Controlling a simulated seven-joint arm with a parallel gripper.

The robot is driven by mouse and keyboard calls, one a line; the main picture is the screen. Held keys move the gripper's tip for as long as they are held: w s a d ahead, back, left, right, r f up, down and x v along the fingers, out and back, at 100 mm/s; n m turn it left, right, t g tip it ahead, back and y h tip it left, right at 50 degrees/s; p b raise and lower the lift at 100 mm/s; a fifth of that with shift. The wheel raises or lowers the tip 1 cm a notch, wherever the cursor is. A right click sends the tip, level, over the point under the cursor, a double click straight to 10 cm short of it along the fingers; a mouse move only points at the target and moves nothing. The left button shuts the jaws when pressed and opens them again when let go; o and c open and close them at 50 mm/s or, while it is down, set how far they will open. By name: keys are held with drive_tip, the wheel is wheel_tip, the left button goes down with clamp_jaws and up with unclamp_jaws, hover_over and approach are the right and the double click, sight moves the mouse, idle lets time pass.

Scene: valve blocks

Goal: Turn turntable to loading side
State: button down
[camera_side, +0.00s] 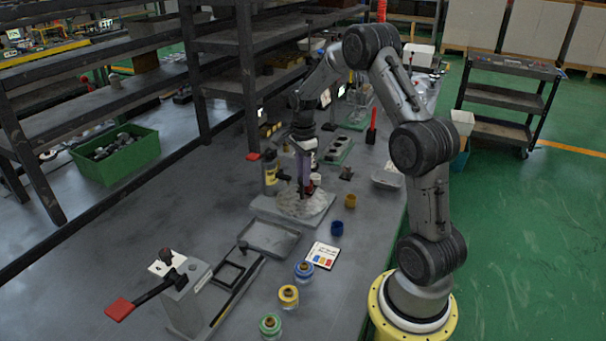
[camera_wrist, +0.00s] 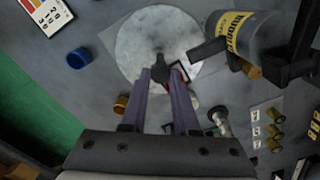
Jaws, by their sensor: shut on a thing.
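The turntable (camera_side: 318,206) is a round, pale, scuffed metal disc on a square grey base plate in the middle of the bench. It also shows in the wrist view (camera_wrist: 140,42), with a dark knob or handle (camera_wrist: 160,64) on it. My gripper (camera_side: 304,185) points down over the disc. In the wrist view its two purple fingers (camera_wrist: 161,76) are closed around the dark knob from both sides. A small dark part with a red edge (camera_wrist: 181,72) is beside the fingertips; its lower part is hidden by a finger.
A yellow-labelled cylinder on a stand (camera_side: 270,176) rises close beside the disc. A shallow grey tray (camera_side: 268,239) lies in front. A blue cup (camera_side: 337,228), a yellow cup (camera_side: 350,201) and a colour card (camera_side: 322,255) are to the right. A red-handled press (camera_side: 185,285) stands front left.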

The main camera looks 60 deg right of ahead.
drive_tip(key=shift+r+m, duration=0.15)
drive_tip(key=shift+m, duration=3.55)
drive_tip(key=c, duration=0.7)
unclamp_jaws()
drive_tip(key=shift+o, duration=0.2)
wheel_tip(320, 180, up, 14)
drive_tip(key=shift+s, duration=0.1)
